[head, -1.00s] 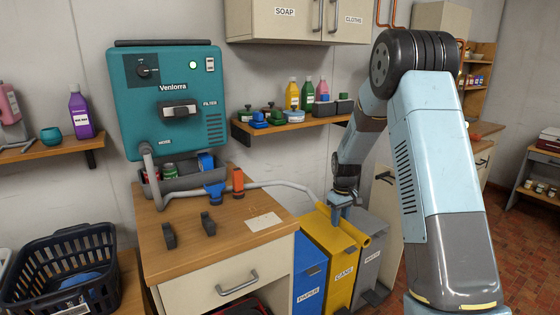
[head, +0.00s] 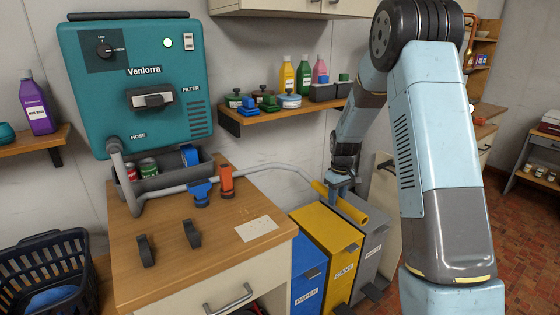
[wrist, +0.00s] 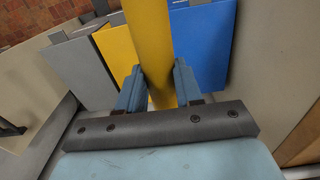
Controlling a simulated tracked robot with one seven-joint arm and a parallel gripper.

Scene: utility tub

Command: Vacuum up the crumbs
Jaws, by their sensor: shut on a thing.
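The teal vacuum unit (head: 140,85), marked Venlorra, hangs on the wall with a green light lit. Its grey hose (head: 255,172) runs from the lower left across the worktop to a yellow wand (head: 352,212). My gripper (head: 342,182) is shut on this wand, above the bins. In the wrist view the yellow wand (wrist: 148,40) passes between the two blue fingers of my gripper (wrist: 157,88). Small brown crumbs (head: 262,217) lie around a pale card (head: 257,229) on the wooden worktop (head: 222,232). The wand is apart from them, to their right.
Blue (head: 308,265), yellow (head: 325,245) and grey bins stand right of the worktop. A blue nozzle (head: 202,194), an orange nozzle (head: 226,182) and two dark hooks (head: 146,251) stand on the worktop. A shelf of bottles (head: 270,113) is behind. A dark basket (head: 50,265) is at left.

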